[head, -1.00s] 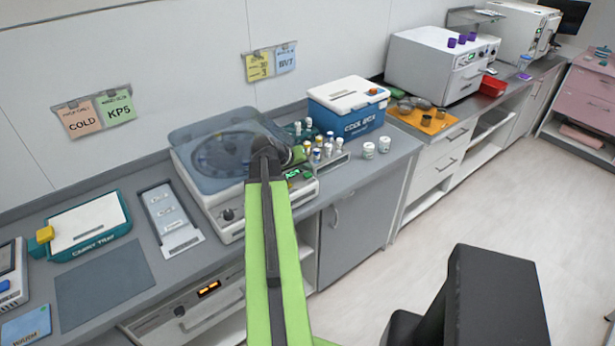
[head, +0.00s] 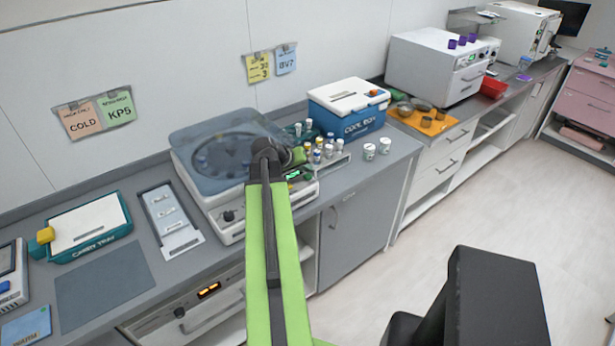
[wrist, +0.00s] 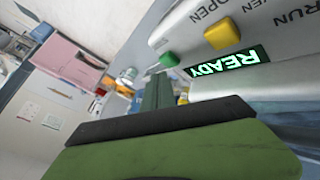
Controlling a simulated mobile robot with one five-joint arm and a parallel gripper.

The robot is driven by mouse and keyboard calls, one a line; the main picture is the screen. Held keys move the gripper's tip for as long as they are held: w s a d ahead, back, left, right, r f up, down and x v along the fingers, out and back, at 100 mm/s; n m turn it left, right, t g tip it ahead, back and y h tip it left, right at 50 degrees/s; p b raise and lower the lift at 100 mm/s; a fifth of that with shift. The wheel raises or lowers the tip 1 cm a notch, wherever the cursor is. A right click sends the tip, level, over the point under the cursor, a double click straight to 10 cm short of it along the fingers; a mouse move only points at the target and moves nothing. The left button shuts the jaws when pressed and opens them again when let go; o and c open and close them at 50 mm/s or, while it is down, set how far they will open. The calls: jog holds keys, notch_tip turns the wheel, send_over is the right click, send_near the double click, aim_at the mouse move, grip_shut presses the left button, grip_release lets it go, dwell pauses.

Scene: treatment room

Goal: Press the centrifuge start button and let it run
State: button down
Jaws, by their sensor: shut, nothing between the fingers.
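The centrifuge (head: 232,225) stands on the counter left of centre in the head view, its bluish see-through lid (head: 205,135) down over the rotor. In the wrist view its front panel shows a green button (wrist: 168,59), a yellow button (wrist: 222,34) and a lit green display (wrist: 228,61) reading READY. OPEN and RUN are printed on the panel. My gripper (head: 298,155) is shut and empty at the right front of the centrifuge. Its green fingers (wrist: 158,92) point toward the green button's side; I cannot tell whether they touch the panel.
A rack of small tubes (head: 325,158) stands close to the right of my gripper, with two white jars (head: 377,148) beyond. A blue cool box (head: 348,110) sits behind. On the left are a teal-edged case (head: 90,228) and a grey tray (head: 170,218).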

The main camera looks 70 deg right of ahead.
jog(key=shift+f, duration=0.1)
dwell(0.6)
jog(key=shift+f+b, duration=0.35)
jog(key=shift+b, duration=0.1)
